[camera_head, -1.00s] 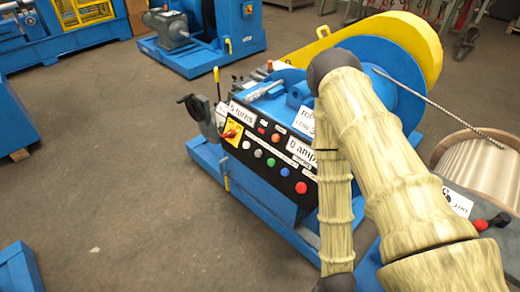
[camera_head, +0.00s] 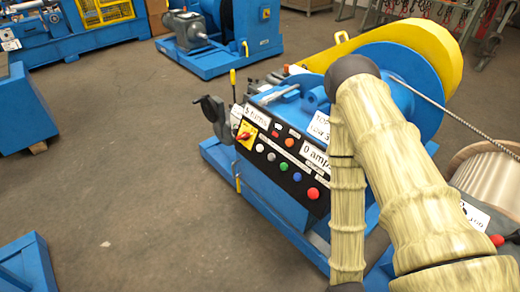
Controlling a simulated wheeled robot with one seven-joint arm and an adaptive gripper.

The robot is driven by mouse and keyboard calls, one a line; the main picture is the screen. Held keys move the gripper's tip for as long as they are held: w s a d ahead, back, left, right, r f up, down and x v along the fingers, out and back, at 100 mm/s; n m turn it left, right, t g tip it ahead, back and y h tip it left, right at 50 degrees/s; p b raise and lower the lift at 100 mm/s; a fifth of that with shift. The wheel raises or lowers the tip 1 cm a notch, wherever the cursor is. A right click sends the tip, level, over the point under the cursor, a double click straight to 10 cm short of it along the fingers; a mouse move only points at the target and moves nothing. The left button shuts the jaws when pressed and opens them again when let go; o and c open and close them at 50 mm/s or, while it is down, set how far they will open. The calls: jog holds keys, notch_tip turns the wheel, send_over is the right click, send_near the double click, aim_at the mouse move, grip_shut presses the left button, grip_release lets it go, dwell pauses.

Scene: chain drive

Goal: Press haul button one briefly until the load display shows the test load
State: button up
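A dark sloped control panel (camera_head: 283,158) sits on the front of a blue winch machine (camera_head: 262,200). It carries white, grey, green and blue buttons (camera_head: 297,177), a red button (camera_head: 312,194) and an orange one (camera_head: 289,142). The button labels are too small to read, so I cannot tell which is haul button one. White signs read "5 turns" (camera_head: 257,117) and "0 amps" (camera_head: 316,156). A load sign (camera_head: 323,126) above is partly hidden by my arm. My sleeved arm covers the panel's right side. My gripper is not visible.
A cable drum (camera_head: 485,172) is at the right. The floor (camera_head: 130,165) on the left is open.

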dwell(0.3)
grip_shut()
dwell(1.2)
